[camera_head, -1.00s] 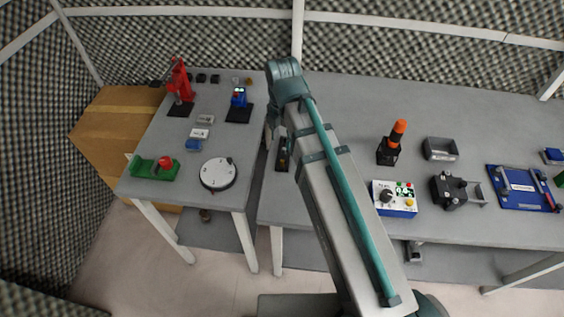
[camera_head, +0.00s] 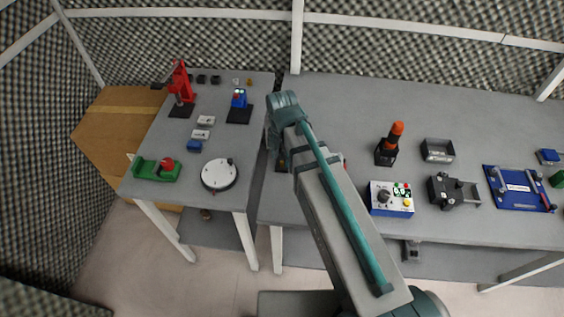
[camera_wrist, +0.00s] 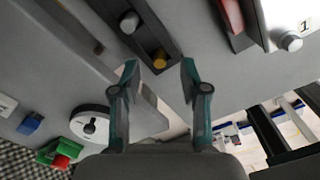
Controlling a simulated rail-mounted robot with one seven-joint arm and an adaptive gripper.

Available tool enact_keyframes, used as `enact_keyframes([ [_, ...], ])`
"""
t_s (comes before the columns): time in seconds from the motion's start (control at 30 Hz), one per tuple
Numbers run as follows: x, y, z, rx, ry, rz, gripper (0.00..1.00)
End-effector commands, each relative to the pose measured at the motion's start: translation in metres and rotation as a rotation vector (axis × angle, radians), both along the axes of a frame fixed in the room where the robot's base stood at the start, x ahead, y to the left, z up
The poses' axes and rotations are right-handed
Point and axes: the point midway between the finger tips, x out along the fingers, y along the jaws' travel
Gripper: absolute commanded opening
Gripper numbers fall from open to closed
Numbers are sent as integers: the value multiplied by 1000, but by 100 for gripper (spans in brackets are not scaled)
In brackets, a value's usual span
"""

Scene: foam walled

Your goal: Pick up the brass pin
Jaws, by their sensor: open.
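A brass-coloured pin (camera_wrist: 160,57) stands in a dark narrow block (camera_wrist: 150,38) in the wrist view. A grey pin (camera_wrist: 129,22) stands in the same block, farther up the picture. My gripper (camera_wrist: 160,77) is open, with its fingertips left and right of the brass pin in the picture. Nothing is between the fingers that I can see held; their height above the pin is unclear. In the head view the dark block (camera_head: 281,167) is mostly hidden behind my arm, and my gripper is hidden there.
A round white dial (camera_head: 219,174) stands on the left table. A red part (camera_wrist: 230,15) and a light box with a knob (camera_wrist: 290,41) lie right of the block. A control box (camera_head: 391,198) and orange-topped device (camera_head: 390,145) stand farther right. A gap separates the tables.

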Motion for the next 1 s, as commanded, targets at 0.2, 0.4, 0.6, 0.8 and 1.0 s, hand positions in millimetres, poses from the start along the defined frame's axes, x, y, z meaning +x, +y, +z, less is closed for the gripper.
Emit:
enact_keyframes([
  [0.2, 0, 0, -17, 0, 0, 0, 45],
  [0.4, 0, 0, -22, 1, -1, 0, 45],
  [0.6, 0, 0, -21, 1, -1, 0, 33],
  [0.8, 0, 0, -21, 1, -1, 0, 0],
  [1.0, 0, 0, -21, 1, -1, 0, 0],
])
